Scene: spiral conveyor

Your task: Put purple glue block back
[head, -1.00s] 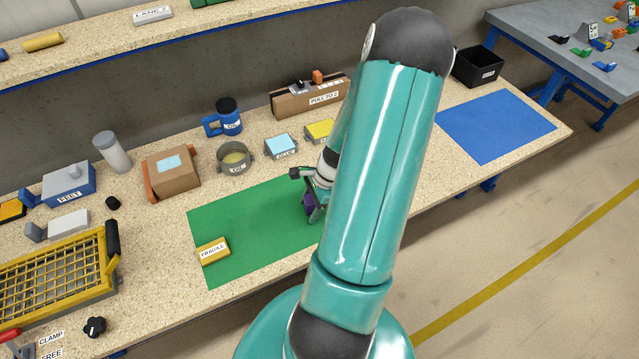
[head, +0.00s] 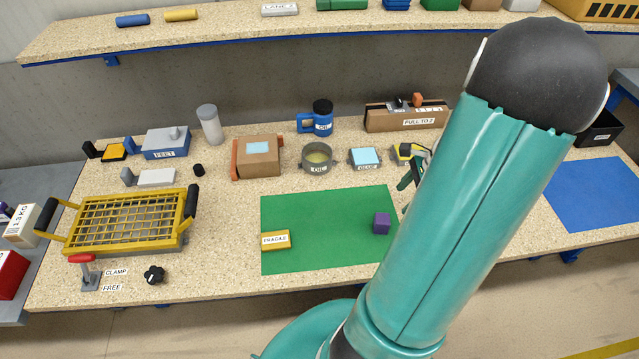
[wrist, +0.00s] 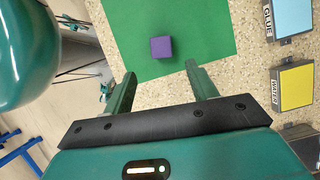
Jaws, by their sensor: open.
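The purple glue block (head: 381,222) sits on the right part of the green mat (head: 320,253). In the wrist view the purple block (wrist: 161,47) lies on the mat beyond my fingertips, apart from them. My gripper (wrist: 158,80) is open and empty. In the head view my gripper (head: 408,182) is just right of the mat, mostly hidden behind my arm. A pad labelled GLUE (head: 365,158) with a light blue top stands behind the mat; it also shows in the wrist view (wrist: 291,18). A yellow-topped pad labelled WATER (wrist: 295,86) is beside it, partly hidden in the head view.
A yellow FRAGILE tag (head: 275,239) lies on the mat's left side. A yellow grid basket (head: 130,220) stands left. A blue mat (head: 598,195) is at right.

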